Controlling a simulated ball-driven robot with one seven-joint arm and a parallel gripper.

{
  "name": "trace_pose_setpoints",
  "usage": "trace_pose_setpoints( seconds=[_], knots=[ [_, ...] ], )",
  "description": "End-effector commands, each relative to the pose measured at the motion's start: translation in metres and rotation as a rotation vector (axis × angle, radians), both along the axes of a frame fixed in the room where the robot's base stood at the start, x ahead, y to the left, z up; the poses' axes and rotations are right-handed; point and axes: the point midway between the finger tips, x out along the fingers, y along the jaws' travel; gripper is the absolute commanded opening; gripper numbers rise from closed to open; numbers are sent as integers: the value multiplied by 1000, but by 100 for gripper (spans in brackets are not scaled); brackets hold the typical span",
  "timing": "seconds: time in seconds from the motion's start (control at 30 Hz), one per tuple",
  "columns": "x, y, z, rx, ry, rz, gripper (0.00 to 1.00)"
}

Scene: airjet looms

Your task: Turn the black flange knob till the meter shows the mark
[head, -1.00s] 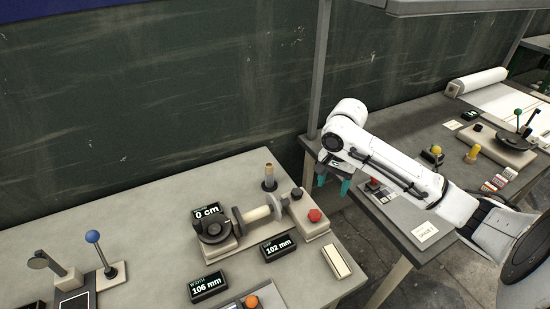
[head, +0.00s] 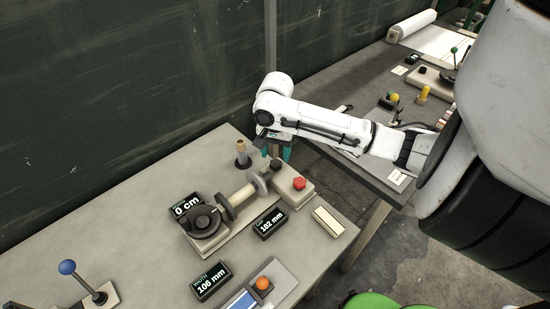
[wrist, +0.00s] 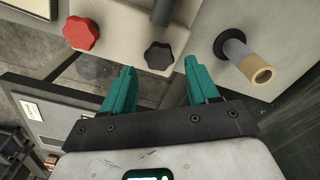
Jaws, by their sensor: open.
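The black flange knob (wrist: 158,55), lobed, sits on a pale block in the wrist view, just beyond and between my fingertips; it also shows as a small dark shape below my gripper in the head view (head: 276,165). My gripper (wrist: 160,66) has its two teal fingers apart with nothing between them; in the head view it hangs at the block's back end (head: 275,150). I cannot tell whether a finger touches the knob. The meters are a 0 cm display (head: 186,206), a 102 mm display (head: 270,223) and a width display at 106 mm (head: 210,281). I see no clear target mark.
A red lobed knob (head: 299,184) is close to the black one. An upright tan-topped post (head: 242,150) stands beside them. A roller (head: 243,193) and black dial (head: 203,220) lie left. An orange button (head: 262,284) is in front. A gap separates the second table.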

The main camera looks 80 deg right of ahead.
Motion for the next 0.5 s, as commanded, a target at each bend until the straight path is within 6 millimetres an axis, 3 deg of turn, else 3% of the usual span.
trace_pose_setpoints(
  seconds=[0.3, 0.5],
  knots=[
    [0, -1, -38, -2, 1, 1, 60],
    [0, 0, -30, 1, 0, 0, 60]
  ],
)
